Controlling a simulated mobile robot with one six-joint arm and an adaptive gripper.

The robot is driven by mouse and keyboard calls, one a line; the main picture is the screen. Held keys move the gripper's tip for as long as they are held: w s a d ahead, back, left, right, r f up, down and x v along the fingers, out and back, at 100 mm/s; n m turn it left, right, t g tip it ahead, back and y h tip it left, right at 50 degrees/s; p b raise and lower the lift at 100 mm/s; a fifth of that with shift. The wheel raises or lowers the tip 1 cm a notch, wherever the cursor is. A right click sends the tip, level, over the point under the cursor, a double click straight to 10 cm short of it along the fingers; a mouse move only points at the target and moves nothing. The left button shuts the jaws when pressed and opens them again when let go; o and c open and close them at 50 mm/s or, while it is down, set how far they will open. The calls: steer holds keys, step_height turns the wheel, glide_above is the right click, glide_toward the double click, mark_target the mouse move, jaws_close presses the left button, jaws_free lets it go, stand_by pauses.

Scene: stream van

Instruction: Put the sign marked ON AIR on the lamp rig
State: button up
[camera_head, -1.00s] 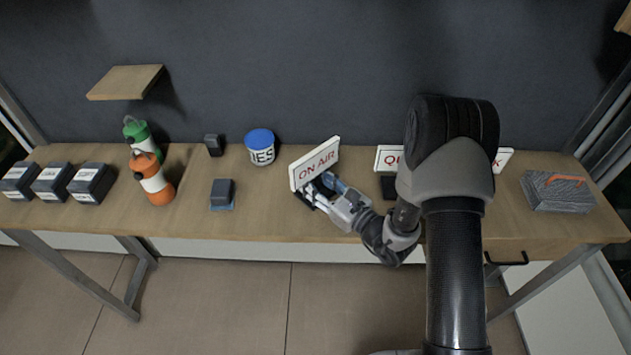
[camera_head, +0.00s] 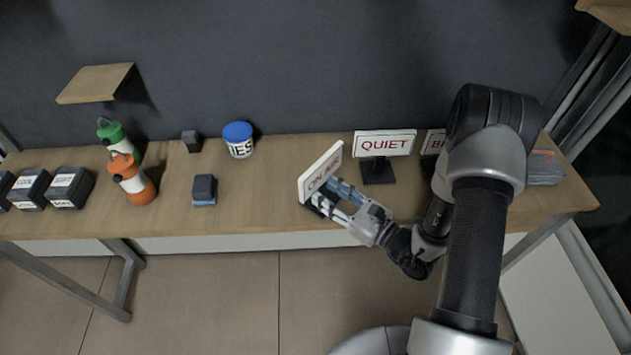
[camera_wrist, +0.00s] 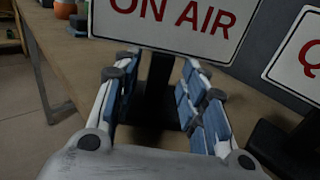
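The white sign with red ON AIR lettering (camera_head: 320,173) is tilted near the front middle of the bench. In the wrist view its panel (camera_wrist: 185,18) fills the top, with its black post below between my fingers. My gripper (camera_head: 328,199) is around this post in the head view, and its blue-padded fingers (camera_wrist: 158,85) flank it in the wrist view. The sign moves with the gripper, so it is held. I cannot tell whether its base clears the bench. I cannot pick out a lamp rig in these frames.
A QUIET sign (camera_head: 384,143) stands right of the held sign, with another sign (camera_head: 432,142) partly behind my arm. A blue-lidded tub (camera_head: 239,140), dark blocks (camera_head: 204,188) and bottles (camera_head: 131,180) stand left. A wooden shelf (camera_head: 97,83) is above. The bench front between is clear.

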steer(key=shift+s+d, duration=0.2)
steer(key=shift+s, duration=0.1)
steer(key=shift+o, duration=0.3)
steer(key=o, duration=1.4)
steer(key=v, duration=1.2)
steer(key=shift+c, duration=0.6)
jaws_close()
